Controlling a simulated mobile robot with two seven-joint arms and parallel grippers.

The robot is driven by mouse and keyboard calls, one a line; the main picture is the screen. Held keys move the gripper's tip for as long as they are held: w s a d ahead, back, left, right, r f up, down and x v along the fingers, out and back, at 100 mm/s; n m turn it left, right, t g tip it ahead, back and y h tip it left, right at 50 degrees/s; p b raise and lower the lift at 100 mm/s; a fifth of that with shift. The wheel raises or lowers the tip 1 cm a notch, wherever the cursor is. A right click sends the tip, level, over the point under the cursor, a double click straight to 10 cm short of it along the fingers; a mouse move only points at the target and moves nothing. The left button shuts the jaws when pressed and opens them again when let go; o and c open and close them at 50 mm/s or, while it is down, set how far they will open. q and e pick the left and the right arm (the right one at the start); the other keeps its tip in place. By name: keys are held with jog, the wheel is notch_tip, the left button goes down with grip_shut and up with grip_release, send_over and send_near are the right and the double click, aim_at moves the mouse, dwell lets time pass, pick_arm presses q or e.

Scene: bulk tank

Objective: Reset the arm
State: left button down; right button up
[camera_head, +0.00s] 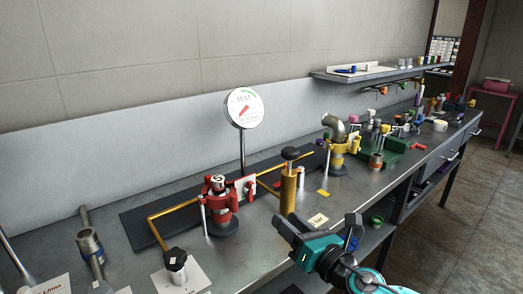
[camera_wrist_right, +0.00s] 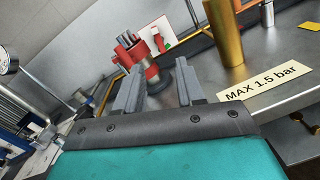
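My right gripper (camera_head: 291,236) is teal and dark grey and hangs over the front edge of the workbench (camera_head: 262,245) in the head view. In the right wrist view its two grey fingers (camera_wrist_right: 158,88) stand apart with nothing between them. Beyond them is a red valve-like fitting (camera_wrist_right: 150,68), which also shows in the head view (camera_head: 219,200) on the bench. A brass cylinder (camera_head: 288,190) with a black knob stands upright just behind the gripper; it also shows in the wrist view (camera_wrist_right: 223,35). I cannot make out my left gripper in either view.
A round TEST gauge (camera_head: 245,107) stands on a post at the back. A "MAX 1.5 bar" label (camera_wrist_right: 265,84) is near the bench edge. A black knob (camera_head: 175,260) is at the front left. Several fittings crowd the bench's right half. The floor (camera_head: 440,220) at right is clear.

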jog(key=s+d+f+m+g+h, duration=0.1)
jog(key=s+d+f+m+h, duration=0.3)
jog(key=m, duration=0.9)
jog(key=s+d+f+m+g+h, duration=0.2)
jog(key=s+d+m+h, duration=0.3)
jog(key=m, duration=0.7)
jog(key=s+d+f+m+g, duration=0.1)
jog(key=s+f+m+g, duration=0.25)
jog(key=s, duration=0.35)
jog(key=s+d+f+m+g, duration=0.1)
jog(key=s+f+m+g, duration=0.2)
jog(key=s, duration=0.5)
jog(key=s+d+f+m+g, duration=0.1)
jog(key=s+m+g, duration=0.2)
jog(key=s+m, duration=0.3)
jog(key=w+a+f+n+t+y, duration=0.1)
jog(key=w+a+f+t, duration=0.1)
jog(key=w+f+t, duration=0.4)
jog(key=shift+w+a+f+t, duration=0.4)
jog(key=shift+f+t, duration=0.45)
jog(key=shift+f, duration=0.65)
jog(key=shift+n, duration=0.25)
